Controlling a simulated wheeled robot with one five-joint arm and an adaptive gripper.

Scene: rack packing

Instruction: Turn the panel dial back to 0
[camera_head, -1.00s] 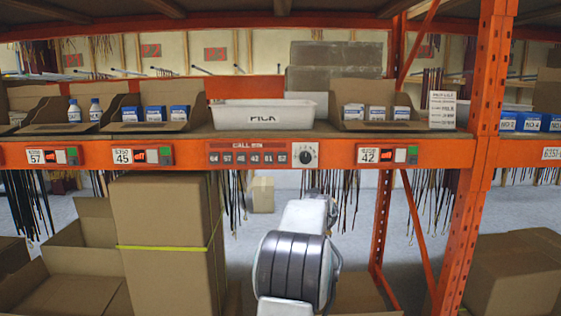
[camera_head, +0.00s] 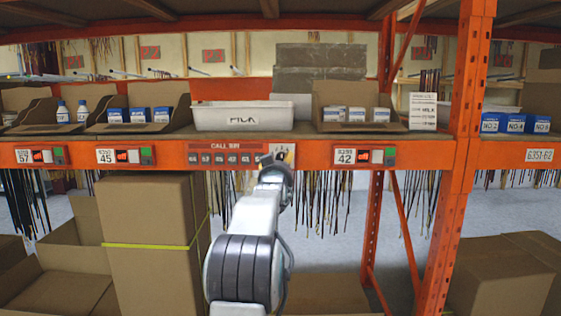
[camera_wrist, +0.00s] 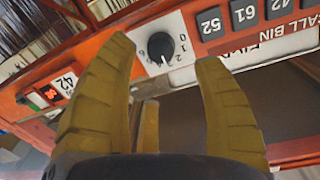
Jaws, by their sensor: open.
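The panel dial (camera_wrist: 160,47) is a round black knob on a white plate with small numbers, seen upside down in the wrist view. Its white mark points toward the lower edge of the picture, near what looks like a 2. My gripper (camera_wrist: 165,51) is open, with one yellow finger on each side of the dial in that view. I cannot tell whether the fingers touch it. In the head view my gripper (camera_head: 272,159) is in front of the orange shelf beam and hides the dial. Part of the dial's plate (camera_head: 288,150) shows beside it.
The CALL BIN buttons (camera_head: 219,160) are left of the gripper in the head view, and label 42 (camera_head: 344,155) is to its right. A white bin (camera_head: 245,116) stands above on the shelf. A tall carton (camera_head: 150,220) stands below left; the orange upright (camera_head: 463,180) is right.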

